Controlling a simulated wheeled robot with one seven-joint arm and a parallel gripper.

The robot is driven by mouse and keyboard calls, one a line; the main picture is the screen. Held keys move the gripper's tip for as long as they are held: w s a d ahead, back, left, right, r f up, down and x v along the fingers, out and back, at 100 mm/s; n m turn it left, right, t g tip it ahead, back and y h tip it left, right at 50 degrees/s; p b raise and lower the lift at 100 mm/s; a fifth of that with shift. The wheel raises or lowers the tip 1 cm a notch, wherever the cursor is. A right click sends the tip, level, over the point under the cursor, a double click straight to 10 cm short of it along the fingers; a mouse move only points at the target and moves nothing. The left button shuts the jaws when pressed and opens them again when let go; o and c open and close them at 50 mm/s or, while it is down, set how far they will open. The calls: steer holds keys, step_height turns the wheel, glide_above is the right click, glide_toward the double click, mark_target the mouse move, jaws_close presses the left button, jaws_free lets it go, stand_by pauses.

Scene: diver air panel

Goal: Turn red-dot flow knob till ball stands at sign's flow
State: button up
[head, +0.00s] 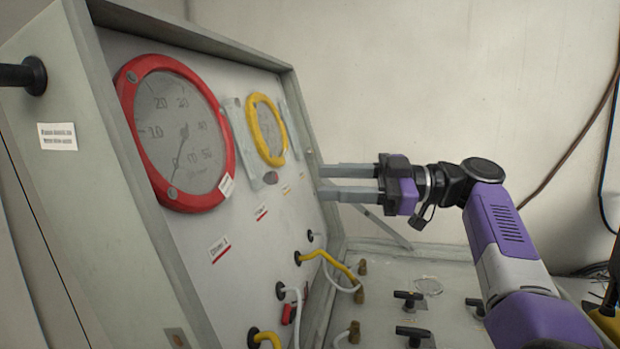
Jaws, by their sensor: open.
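My gripper (322,183) is open, its two grey fingers parallel and pointing left toward the right edge of the panel. Nothing shows between the fingers. Whether the fingertips touch the panel's frame cannot be told. I cannot make out a knob with a red dot, a flow tube with a ball, or a sign with a flow value.
A large red-rimmed gauge (182,132) is on the sloped panel (205,290). Yellow hoses (327,262) and white hoses run near its foot. Black T-handles (410,300) stand on the lower deck (385,265). The space above the deck left of my arm looks clear.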

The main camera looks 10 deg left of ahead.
steer(key=w+d+f+m+t+p, duration=0.1)
steer(key=w+f+m+t+p, duration=0.2)
steer(key=m, duration=0.4)
steer(key=m+t+h+p, duration=0.1)
steer(key=m+t+p, duration=0.5)
steer(key=m, duration=0.5)
glide_toward(276, 178)
steer(key=p+x, duration=0.1)
steer(key=x, duration=0.7)
steer(key=shift+w+a+p, duration=0.1)
steer(key=shift+a+p, duration=0.1)
steer(key=shift+p, duration=0.15)
steer(key=shift+c, duration=0.4)
jaws_close()
